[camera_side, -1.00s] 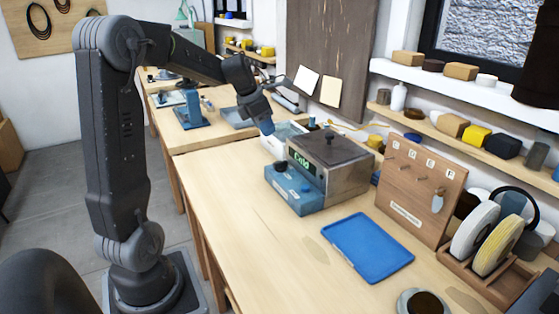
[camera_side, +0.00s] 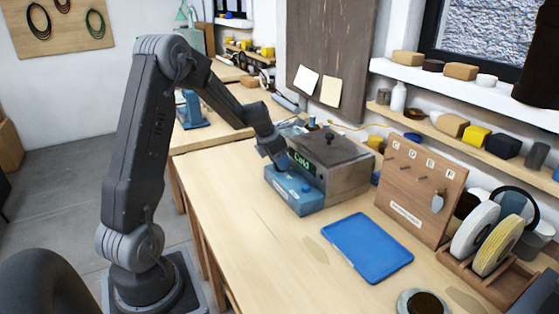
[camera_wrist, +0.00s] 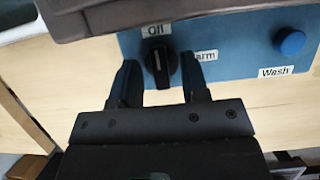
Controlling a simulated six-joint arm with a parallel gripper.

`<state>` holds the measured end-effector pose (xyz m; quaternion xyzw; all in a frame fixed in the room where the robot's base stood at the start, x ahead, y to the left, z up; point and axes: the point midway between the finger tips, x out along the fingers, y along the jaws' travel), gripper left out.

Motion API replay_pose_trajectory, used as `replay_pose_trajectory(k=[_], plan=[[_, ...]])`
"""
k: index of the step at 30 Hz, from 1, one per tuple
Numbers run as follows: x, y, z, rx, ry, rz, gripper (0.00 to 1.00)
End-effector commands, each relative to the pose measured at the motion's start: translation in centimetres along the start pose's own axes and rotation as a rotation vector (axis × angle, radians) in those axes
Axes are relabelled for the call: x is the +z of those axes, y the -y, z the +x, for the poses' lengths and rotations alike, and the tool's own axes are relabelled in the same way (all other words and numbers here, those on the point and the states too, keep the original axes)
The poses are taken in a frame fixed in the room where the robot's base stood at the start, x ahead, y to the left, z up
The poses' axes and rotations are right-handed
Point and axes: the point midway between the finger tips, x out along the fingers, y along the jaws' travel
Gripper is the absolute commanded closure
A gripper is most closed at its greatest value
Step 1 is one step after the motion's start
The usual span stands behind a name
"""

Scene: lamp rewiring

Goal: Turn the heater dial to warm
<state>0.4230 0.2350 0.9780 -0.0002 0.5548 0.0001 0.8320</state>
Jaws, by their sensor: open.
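The heater (camera_side: 338,165) is a grey metal box with a lid, behind a blue control panel (camera_side: 292,196). Its green display reads "Cold". In the wrist view the black dial (camera_wrist: 160,68) sits on the blue panel with its white mark near vertical, under the "Off" label (camera_wrist: 156,30). A partly covered label (camera_wrist: 205,56) reading "arm" is to its right. My gripper (camera_wrist: 160,75) is open, with one finger on each side of the dial; I cannot tell whether they touch it. In the side view my gripper (camera_side: 281,160) is at the panel's left end.
A blue button (camera_wrist: 289,41) above a "Wash" label is at the panel's right. A blue tray (camera_side: 367,248) lies on the table in front. A wooden peg board (camera_side: 420,190) and spool rack (camera_side: 490,275) stand to the right. The table's left part is clear.

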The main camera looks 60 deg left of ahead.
Motion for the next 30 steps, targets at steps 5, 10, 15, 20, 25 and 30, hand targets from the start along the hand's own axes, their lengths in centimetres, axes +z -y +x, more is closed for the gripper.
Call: replay_pose_trajectory(k=[5,10,15,20,25,30], plan=[[0.01,0.00,0.35,0.000,0.000,0.001,0.58],[0.01,0.00,0.32,0.000,0.000,0.001,0.59],[0.01,0.00,0.31,0.000,0.000,0.001,0.76],[0.01,0.00,0.30,0.000,0.000,0.001,0.91],[0.00,0.00,0.30,0.000,0.000,0.001,1.00],[0.00,0.00,0.30,-0.003,0.000,0.009,1.00]])
